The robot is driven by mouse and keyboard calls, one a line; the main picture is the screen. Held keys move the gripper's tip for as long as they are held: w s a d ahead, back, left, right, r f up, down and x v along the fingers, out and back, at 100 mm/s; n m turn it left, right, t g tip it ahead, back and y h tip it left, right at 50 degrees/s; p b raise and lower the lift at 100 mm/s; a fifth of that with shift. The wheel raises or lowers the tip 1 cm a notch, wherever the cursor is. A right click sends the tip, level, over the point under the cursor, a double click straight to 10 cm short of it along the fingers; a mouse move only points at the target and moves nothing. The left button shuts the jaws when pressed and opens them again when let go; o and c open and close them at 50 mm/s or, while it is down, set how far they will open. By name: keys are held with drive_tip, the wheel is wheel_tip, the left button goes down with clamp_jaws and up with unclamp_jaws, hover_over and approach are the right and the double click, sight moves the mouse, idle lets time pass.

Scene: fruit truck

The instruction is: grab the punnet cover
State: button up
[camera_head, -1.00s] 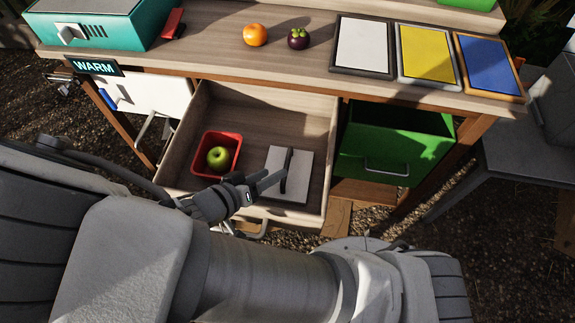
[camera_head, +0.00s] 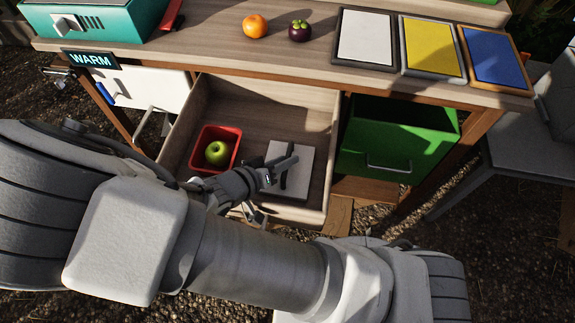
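The punnet cover (camera_head: 299,182) is a flat white square with a dark raised handle, lying in the right part of the open wooden drawer (camera_head: 262,92). The red punnet (camera_head: 231,140) with a green apple (camera_head: 217,153) in it stands to its left in the drawer. My gripper (camera_head: 279,170) is over the cover's left half, with its fingers at the dark handle and partly overlapping it in this view. Whether the fingers are closed on the handle is not clear. My gripper and wrist hide part of the cover's left side.
The table above holds an orange (camera_head: 255,26), a mangosteen (camera_head: 299,31), and white, yellow and blue panels (camera_head: 490,57). A green bin (camera_head: 380,150) is right of the drawer. The drawer's walls surround the cover. A teal box (camera_head: 110,18) stands at the back left.

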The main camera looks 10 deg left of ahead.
clamp_jaws()
drive_tip(key=shift+r, duration=0.1)
